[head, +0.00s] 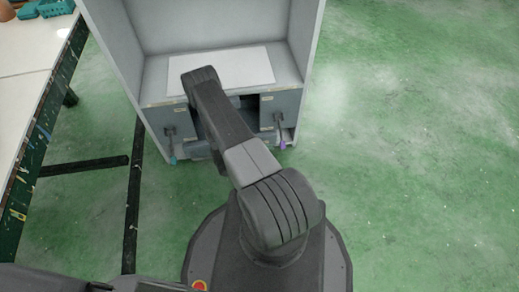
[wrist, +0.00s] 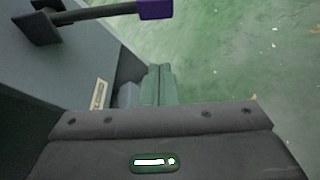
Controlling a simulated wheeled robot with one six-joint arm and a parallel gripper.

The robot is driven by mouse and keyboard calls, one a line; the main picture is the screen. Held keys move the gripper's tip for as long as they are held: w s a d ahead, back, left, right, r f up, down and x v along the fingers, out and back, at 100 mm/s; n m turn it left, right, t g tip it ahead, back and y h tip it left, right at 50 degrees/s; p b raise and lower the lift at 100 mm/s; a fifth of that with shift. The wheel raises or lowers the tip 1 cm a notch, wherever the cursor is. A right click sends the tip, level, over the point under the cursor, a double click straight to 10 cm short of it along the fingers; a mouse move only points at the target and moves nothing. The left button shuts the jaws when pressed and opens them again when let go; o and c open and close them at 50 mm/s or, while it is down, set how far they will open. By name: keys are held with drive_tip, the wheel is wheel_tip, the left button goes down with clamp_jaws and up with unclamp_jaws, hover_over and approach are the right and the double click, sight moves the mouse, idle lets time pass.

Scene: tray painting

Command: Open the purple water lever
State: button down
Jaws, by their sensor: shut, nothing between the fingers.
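The purple water lever (head: 282,144) hangs on the right front panel of the grey booth, with its purple tip pointing down. In the wrist view, the lever's purple tip (wrist: 155,9) and dark rod cross the top edge, and its mount sits on the grey panel at upper left. My gripper (wrist: 158,72) is shut and empty, seen in the middle of the wrist view. The lever lies beyond the fingers in that picture, with a gap between them. In the head view my arm hides most of the gripper.
A teal-tipped lever (head: 171,150) hangs on the left panel. The booth (head: 305,35) holds a white sheet (head: 245,68) on its ledge. A paint-spattered table (head: 35,60) stands at left. The green floor (head: 420,140) at right is clear.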

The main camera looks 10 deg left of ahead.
sight(281, 134)
drive_tip(key=shift+s+d+r+b, duration=0.15)
drive_tip(key=shift+d+r, duration=0.25)
drive_tip(key=shift+d, duration=0.25)
drive_tip(key=shift+w+d+r+b, duration=0.1)
drive_tip(key=shift+d+r+b, duration=0.1)
drive_tip(key=shift+d+r, duration=0.35)
drive_tip(key=shift+s+d+r+b, duration=0.15)
drive_tip(key=shift+d+r, duration=0.1)
drive_tip(key=shift+d, duration=0.5)
drive_tip(key=shift+r, duration=0.1)
